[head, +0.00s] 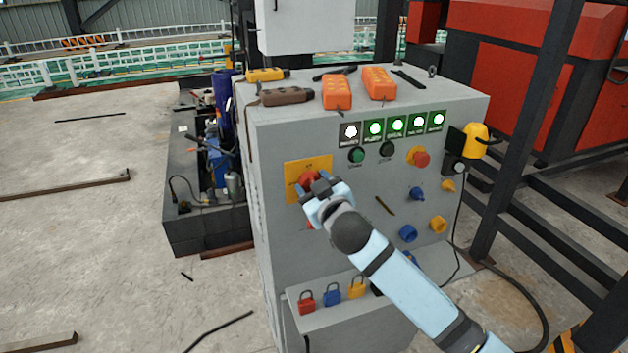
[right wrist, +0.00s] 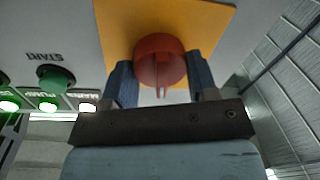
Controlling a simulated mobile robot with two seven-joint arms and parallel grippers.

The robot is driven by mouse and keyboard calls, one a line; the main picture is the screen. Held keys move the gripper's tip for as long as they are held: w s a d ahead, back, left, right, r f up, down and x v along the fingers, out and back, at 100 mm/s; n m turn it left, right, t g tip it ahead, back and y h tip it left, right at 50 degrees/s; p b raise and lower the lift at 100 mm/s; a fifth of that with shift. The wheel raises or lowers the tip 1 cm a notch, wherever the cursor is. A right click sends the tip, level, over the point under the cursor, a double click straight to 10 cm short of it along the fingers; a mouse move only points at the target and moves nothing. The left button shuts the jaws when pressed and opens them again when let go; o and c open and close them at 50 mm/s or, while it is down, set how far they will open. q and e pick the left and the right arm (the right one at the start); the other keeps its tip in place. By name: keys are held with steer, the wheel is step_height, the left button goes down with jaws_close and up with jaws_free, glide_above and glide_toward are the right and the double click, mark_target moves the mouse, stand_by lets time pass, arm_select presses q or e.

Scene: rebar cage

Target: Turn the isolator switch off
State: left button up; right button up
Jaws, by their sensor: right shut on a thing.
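The isolator switch is a red rotary knob (right wrist: 160,62) on a yellow plate (right wrist: 115,22), seen in the right wrist view. In the head view the yellow plate (head: 293,168) is on the left of the grey cabinet's front, and the red knob (head: 307,177) is partly hidden by my gripper. My right gripper (head: 322,187) is at the knob, its two fingers on either side of it, shut on it. The fingers also show in the right wrist view (right wrist: 160,85). The knob's setting cannot be read. My left gripper is not in view.
The grey control cabinet (head: 275,235) carries lit indicators (head: 396,124), a red emergency button (head: 421,159) and blue and yellow knobs. Orange boxes (head: 337,92) lie on top. Padlocks (head: 332,294) sit on a low ledge. A dark post stands at the right.

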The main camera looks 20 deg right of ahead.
steer(key=shift+r+n+p, duration=0.3)
steer(key=shift+n+p, duration=0.5)
steer(key=shift+p, duration=0.1)
steer(key=shift+n+p, duration=0.5)
steer(key=shift+p, duration=0.05)
steer(key=n+p, duration=0.3)
steer(key=shift+a, duration=0.1)
steer(key=n+h+p, duration=0.1)
steer(key=n+p, duration=0.3)
steer(key=n, duration=0.1)
steer(key=shift+a+f+n+p, duration=0.1)
steer(key=shift+f+n+p, duration=0.05)
steer(key=shift+n+p, duration=0.2)
steer(key=shift+f+n+g+p, duration=0.1)
steer(key=shift+n+g+p, duration=0.2)
steer(key=shift+n+p, duration=0.55)
arm_select(q)
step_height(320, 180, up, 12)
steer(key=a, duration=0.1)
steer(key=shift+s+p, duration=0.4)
steer(key=shift+p, duration=0.05)
arm_select(e)
steer(key=shift+f+n+h, duration=0.1)
steer(key=shift+n+h, duration=0.2)
steer(key=shift+n, duration=0.7)
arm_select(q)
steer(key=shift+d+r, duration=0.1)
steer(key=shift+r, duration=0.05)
arm_select(e)
steer(key=shift+f, duration=0.1)
